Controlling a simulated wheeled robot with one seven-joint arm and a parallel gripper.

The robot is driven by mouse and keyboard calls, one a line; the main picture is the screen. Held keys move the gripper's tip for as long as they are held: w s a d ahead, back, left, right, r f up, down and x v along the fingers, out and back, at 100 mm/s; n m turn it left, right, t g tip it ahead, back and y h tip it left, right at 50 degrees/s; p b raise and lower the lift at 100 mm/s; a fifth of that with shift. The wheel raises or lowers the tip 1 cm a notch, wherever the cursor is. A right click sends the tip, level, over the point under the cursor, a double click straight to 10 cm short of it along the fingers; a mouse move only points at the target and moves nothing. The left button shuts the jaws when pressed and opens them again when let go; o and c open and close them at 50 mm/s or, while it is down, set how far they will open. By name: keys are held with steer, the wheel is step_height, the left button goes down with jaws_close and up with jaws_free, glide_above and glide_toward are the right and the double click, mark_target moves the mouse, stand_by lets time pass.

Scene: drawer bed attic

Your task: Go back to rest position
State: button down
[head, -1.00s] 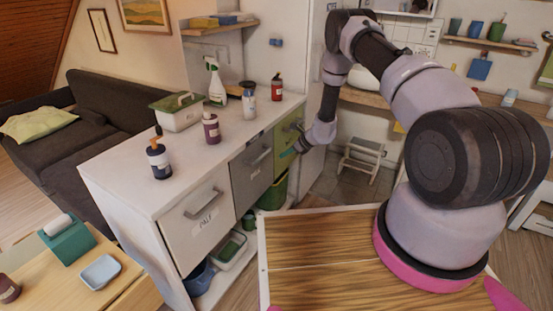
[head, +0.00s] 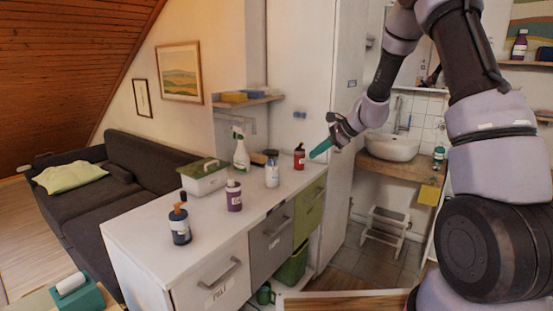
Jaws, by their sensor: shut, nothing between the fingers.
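My gripper (head: 323,147) shows in the head view at the end of my arm, above the far right end of the white counter (head: 136,239). The fingertips appear close to a red bottle (head: 299,160) on the counter; I cannot tell the exact gap. My arm reaches in from the right side.
On the counter stand a dark pump bottle (head: 180,226), a purple bottle (head: 234,198), a white-and-green box (head: 204,179), a spray bottle (head: 241,153) and a blue-capped bottle (head: 272,172). A sink (head: 391,147) and a step stool (head: 383,232) are at right.

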steer(key=s+d+r+n+h, duration=0.15)
steer(key=s+r+n, duration=0.25)
steer(key=s+r, duration=0.5)
steer(key=s+d+r+n+h, duration=0.1)
steer(key=s+d+r+n, duration=0.15)
steer(key=s+r, duration=0.6)
steer(key=s+d+r+n+t+h, duration=0.1)
steer(key=s+d+r+n+h, duration=0.1)
steer(key=s, duration=0.6)
steer(key=s+d+r+n+t+h, duration=0.1)
steer(key=s+d+r+n, duration=0.2)
steer(key=s, duration=0.6)
steer(key=shift+d+n+t+h, duration=0.35)
steer(key=shift+d+n+t, duration=0.1)
steer(key=shift+d, duration=0.5)
steer(key=shift+w, duration=0.1)
